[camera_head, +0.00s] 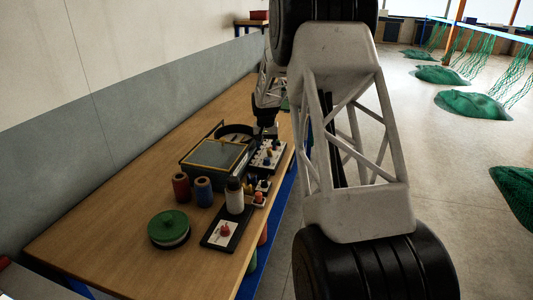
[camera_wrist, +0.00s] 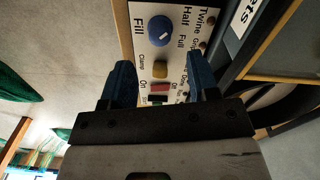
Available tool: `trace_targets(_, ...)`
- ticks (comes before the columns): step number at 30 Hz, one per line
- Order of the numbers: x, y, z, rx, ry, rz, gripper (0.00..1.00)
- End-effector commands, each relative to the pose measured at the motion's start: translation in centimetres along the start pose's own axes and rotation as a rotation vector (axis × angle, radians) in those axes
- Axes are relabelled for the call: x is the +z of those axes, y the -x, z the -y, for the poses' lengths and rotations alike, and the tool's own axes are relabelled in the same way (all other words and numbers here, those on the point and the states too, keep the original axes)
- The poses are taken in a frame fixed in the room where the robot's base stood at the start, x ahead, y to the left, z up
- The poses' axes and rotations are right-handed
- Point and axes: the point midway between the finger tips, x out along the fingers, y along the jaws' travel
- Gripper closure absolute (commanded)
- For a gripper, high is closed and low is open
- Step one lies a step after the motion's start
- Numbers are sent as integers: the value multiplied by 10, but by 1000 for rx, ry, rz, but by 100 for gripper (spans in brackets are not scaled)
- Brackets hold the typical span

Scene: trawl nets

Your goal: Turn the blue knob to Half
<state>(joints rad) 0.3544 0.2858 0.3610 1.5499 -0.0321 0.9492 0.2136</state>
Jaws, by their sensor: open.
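The blue knob (camera_wrist: 160,30) sits on a white panel (camera_wrist: 137,12) in the wrist view, beyond my fingertips. "Fill" is printed on its left, with "Half" at its upper right and "Full" at its lower right. A short white mark on the knob's face lies on its lower right side and appears to point nearer "Full" than "Half". My gripper (camera_wrist: 161,78) is open and empty, with its two blue fingers either side of a yellow knob in the picture, apart from the blue knob. In the head view my gripper (camera_head: 267,131) is small, above the panel's far end.
The yellow knob (camera_wrist: 160,70) and a red control (camera_wrist: 159,87) are on the same panel. On the bench (camera_head: 110,205) stand a glass-topped box (camera_head: 215,155), red and blue spools (camera_head: 203,190), a white bottle (camera_head: 234,198) and a green-lidded round tin (camera_head: 168,227). The bench's left part is clear.

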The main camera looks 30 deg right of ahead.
Motion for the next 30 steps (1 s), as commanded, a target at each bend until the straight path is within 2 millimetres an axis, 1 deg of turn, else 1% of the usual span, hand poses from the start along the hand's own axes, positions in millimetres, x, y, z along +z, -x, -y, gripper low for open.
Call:
trace_targets(3, 0, 12, 0, 0, 0, -1, 45)
trace_targets(6, 0, 17, 0, 0, 0, -1, 45)
trace_targets(25, 0, 19, 0, 0, 0, 0, 45)
trace_targets(30, 8, 26, 3, -1, 8, -4, 45)
